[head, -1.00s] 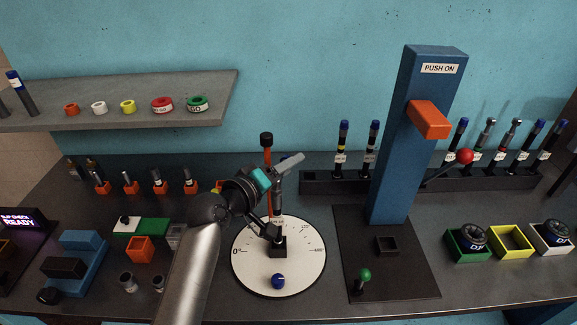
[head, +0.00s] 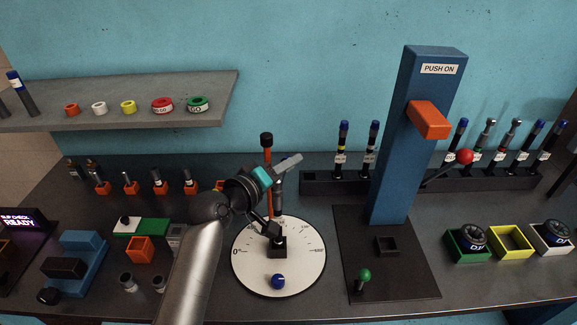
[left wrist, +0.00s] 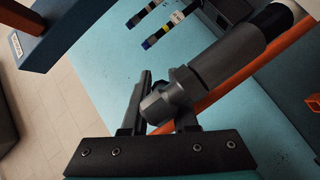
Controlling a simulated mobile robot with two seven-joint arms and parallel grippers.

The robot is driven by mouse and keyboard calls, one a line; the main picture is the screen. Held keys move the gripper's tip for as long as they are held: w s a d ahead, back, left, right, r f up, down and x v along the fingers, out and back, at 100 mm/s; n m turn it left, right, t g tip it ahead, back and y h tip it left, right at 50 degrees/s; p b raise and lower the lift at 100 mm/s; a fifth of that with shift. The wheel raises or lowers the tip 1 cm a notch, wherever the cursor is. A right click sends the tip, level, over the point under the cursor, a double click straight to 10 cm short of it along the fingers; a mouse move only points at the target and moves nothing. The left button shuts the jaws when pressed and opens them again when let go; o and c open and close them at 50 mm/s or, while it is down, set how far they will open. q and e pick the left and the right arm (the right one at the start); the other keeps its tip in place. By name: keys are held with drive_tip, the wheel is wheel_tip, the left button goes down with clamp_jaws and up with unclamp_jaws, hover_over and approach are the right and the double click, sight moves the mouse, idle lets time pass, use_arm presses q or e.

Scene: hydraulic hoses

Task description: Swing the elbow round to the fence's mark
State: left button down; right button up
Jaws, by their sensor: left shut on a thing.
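A grey metal elbow (head: 287,163) stands on top of an upright hose end held in a black block (head: 278,246) on a round white dial (head: 250,270). Its free arm points up and to the right in the head view. My left gripper (head: 276,178) is shut on the elbow, with its teal band close beside it. The gripper hides part of the elbow. My right gripper is out of view.
A thin orange post (head: 267,155) with a black cap stands close behind the elbow. A blue knob (head: 278,281) sits on the dial's front. The blue PUSH ON column (head: 405,150) rises to the right. An orange bin (head: 140,250) stands left of my arm.

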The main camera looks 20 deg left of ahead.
use_arm(q)
drive_tip(key=shift+s+a+f+n+y+p, duration=0.1)
drive_tip(key=shift+f+n+y+p, duration=0.25)
drive_tip(key=shift+p, duration=0.55)
drive_tip(key=shift+a+f+n+y+p, duration=0.15)
drive_tip(key=shift+n+y+p, duration=0.1)
drive_tip(key=shift+y+p, duration=0.2)
drive_tip(key=c, duration=0.9)
unclamp_jaws()
drive_tip(key=shift+o, duration=0.7)
drive_tip(key=shift+r, duration=0.25)
